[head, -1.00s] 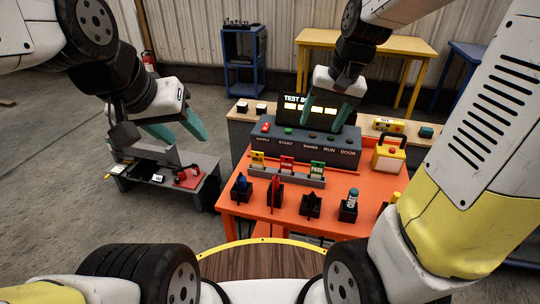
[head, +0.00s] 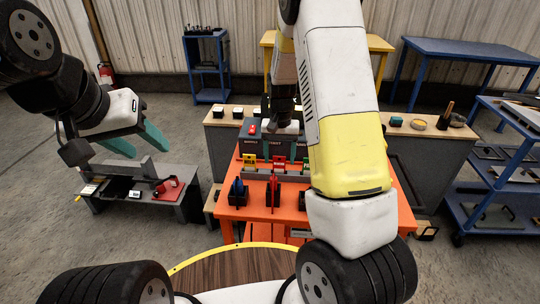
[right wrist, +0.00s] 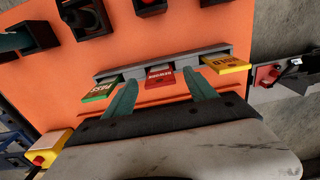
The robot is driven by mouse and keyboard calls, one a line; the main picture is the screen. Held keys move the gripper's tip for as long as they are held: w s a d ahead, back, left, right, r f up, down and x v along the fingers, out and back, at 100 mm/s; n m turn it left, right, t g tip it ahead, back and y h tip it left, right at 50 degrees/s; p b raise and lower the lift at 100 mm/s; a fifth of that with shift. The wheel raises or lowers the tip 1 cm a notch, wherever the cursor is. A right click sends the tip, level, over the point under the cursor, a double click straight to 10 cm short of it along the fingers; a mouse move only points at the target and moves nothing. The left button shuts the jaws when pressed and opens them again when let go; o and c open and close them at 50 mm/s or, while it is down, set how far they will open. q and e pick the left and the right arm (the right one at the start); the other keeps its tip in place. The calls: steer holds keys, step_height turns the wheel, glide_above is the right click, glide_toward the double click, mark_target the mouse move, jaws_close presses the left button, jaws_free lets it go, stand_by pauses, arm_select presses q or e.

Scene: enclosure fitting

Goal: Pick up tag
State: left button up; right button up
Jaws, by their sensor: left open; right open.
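Three tags stand in a grey rack (right wrist: 175,60) on the orange table: a yellow tag (head: 249,160), a red tag (head: 279,162) and a green tag. In the right wrist view the yellow tag (right wrist: 226,64) is at right, the red tag (right wrist: 160,78) in the middle and the green PASS tag (right wrist: 99,89) at left. My right gripper (right wrist: 162,82) is open, its fingers either side of the red tag in that view; contact cannot be told. In the head view my arm partly hides this gripper (head: 292,150). My left gripper (head: 150,154) is open and empty, left of the table.
A button console (head: 252,145) stands behind the rack. Holders with a blue item (head: 237,190) and a red item (head: 272,190) stand in front. A low grey bench (head: 165,200) is at left. My right arm covers the table's right part.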

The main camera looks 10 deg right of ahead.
mark_target(279, 164)
step_height(279, 164, down, 3)
steer(key=shift+f, duration=0.2)
steer(key=shift+c, duration=0.3)
steer(key=c, duration=1.4)
